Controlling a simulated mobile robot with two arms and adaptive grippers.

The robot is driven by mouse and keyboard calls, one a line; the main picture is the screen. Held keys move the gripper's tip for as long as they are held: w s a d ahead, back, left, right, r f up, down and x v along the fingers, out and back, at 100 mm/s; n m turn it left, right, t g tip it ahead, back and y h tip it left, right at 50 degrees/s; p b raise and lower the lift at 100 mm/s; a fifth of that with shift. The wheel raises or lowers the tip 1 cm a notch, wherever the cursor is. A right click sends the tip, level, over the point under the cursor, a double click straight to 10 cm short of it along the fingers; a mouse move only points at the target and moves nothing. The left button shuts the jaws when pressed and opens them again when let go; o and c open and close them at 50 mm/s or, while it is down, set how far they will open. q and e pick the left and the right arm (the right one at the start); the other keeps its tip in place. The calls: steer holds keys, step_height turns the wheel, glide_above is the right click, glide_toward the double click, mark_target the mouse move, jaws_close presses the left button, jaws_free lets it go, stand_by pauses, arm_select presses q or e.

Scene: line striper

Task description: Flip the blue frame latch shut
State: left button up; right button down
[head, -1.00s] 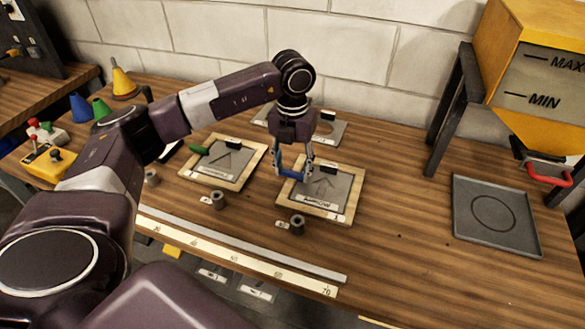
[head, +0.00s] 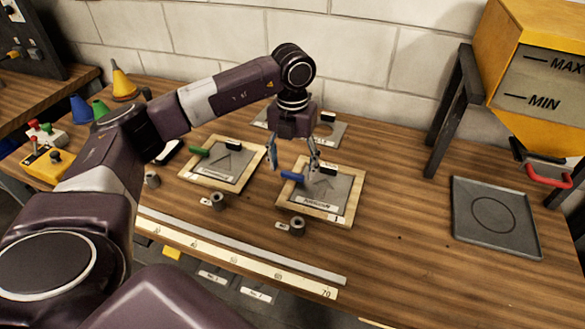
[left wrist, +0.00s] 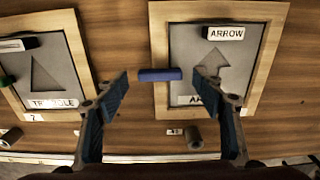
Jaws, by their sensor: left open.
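The blue latch (head: 292,176) is a short bar at the left border of the wooden frame (head: 345,217) that holds the ARROW stencil (head: 335,190). In the left wrist view the latch (left wrist: 160,75) lies sideways across that border, its left end sticking out past the frame. My left gripper (head: 293,163) is open above the latch. In the left wrist view its fingertips (left wrist: 160,85) stand apart on either side of the latch, with gaps at both ends. I cannot tell its exact height above the latch. My right gripper is not in view.
A second frame with a triangle stencil (head: 225,165) and a green latch (head: 199,150) lies to the left. A black block (head: 328,170) sits on the ARROW stencil's far edge. Small grey cylinders (head: 297,226) stand in front. Bare table lies to the right, before the grey tray (head: 495,247).

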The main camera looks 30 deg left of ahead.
mark_target(293, 173)
arm_select(q)
step_height(293, 173, up, 11)
steer(key=shift+f, duration=0.2)
stand_by(0.5)
